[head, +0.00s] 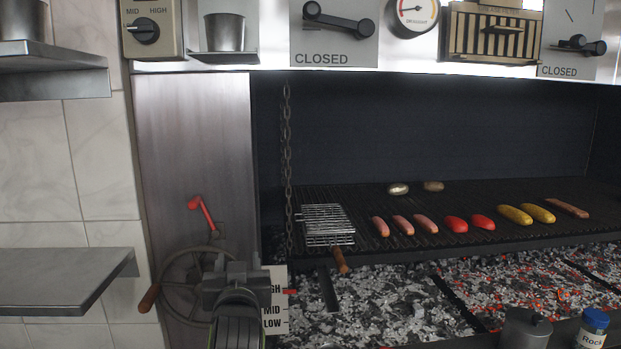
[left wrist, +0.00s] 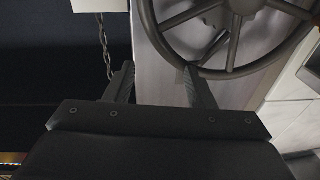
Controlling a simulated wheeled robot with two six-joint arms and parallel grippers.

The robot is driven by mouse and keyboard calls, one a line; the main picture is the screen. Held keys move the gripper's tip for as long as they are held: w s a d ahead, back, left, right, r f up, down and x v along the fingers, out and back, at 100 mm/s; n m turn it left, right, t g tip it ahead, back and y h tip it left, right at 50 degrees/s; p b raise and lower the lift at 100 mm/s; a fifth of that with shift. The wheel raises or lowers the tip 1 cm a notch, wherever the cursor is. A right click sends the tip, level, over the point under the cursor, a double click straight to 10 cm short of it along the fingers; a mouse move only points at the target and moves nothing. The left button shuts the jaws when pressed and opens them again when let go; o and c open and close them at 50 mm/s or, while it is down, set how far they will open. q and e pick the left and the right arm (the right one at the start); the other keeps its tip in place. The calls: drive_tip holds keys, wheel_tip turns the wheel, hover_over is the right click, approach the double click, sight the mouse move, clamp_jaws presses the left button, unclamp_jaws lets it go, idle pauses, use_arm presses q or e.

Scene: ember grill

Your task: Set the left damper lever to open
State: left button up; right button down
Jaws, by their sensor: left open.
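The left damper lever (head: 340,19) is a dark bar with a round knob at each end, on a grey plate (head: 336,48) at the top of the head view. It slopes slightly down to the right, above the printed word CLOSED. The plate's upper part is cut off by the picture edge. My left gripper (head: 236,274) is low in front of the hand wheel, well below the lever and to its left. In the left wrist view its two fingers (left wrist: 160,82) are apart with nothing between them. My right gripper is not in view.
A chain (head: 287,150) hangs by the grill opening. A shelf with a metal cup (head: 224,33) and a knob box (head: 147,32) flank the plate's left. A gauge (head: 411,12) is right.

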use_arm(q)
drive_tip(key=d+r+t, duration=0.2)
drive_tip(key=d+r, duration=0.2)
drive_tip(key=r, duration=0.5)
drive_tip(key=t+p, duration=0.5)
drive_tip(key=t, duration=0.2)
approach(311, 6)
drive_tip(key=shift+m, duration=0.3)
drive_tip(key=p+x, duration=0.2)
drive_tip(key=x, duration=0.1)
drive_tip(key=p+x, duration=0.2)
drive_tip(key=x, duration=0.2)
drive_tip(key=p+x, duration=0.2)
drive_tip(key=x, duration=0.2)
drive_tip(key=shift+w+f, duration=0.35)
drive_tip(key=shift+w+r+p, duration=0.3)
drive_tip(key=shift+w+p, duration=0.05)
drive_tip(key=shift+w, duration=0.2)
clamp_jaws()
